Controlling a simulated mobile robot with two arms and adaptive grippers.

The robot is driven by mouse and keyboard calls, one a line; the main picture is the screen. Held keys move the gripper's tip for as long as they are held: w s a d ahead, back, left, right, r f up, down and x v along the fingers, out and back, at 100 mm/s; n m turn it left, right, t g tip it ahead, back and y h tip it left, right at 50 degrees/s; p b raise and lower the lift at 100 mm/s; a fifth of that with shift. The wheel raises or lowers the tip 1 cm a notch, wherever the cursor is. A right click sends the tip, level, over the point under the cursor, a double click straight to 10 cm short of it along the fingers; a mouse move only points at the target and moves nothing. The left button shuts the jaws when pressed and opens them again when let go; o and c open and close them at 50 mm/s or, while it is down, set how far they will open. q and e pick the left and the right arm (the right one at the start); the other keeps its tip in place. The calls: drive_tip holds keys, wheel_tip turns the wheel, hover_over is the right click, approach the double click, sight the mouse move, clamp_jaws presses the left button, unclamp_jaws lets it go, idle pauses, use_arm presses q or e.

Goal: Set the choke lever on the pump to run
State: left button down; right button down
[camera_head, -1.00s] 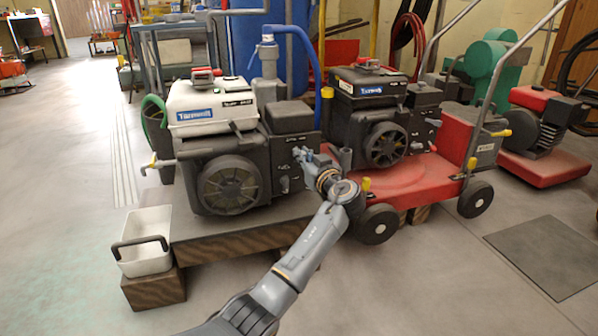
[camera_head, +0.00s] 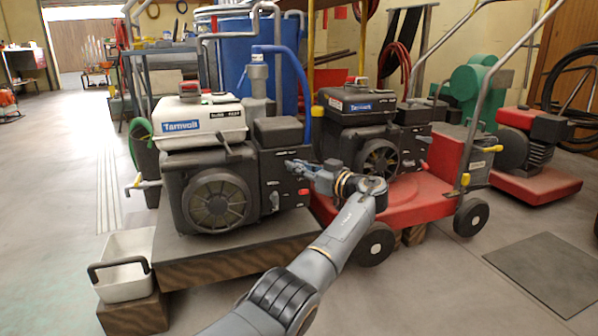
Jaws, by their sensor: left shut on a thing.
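The pump (camera_head: 216,200) is a black engine unit with a white top box marked Tarnvolt, on a low platform at left of centre. Its dark control panel (camera_head: 286,187) faces right of the round fan cover. It carries small levers and a red switch (camera_head: 303,191). My left gripper (camera_head: 291,165) is at the upper part of this panel, with its fingers shut on a small part there, which I take to be the choke lever. The fingers hide most of that lever, so its setting cannot be read. My right gripper is not in view.
A red cart (camera_head: 415,200) with a second black engine (camera_head: 372,140) stands close on the right, beside my left arm. A white bin (camera_head: 123,265) sits on a wooden block at front left. A blue hose (camera_head: 296,62) arches behind the panel. The floor in front is clear.

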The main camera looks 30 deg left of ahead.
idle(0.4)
use_arm(q)
drive_tip(key=c, duration=1.4)
unclamp_jaws()
drive_tip(key=shift+o, duration=0.2)
drive_tip(key=v, duration=1.2)
drive_tip(key=shift+w, duration=0.1)
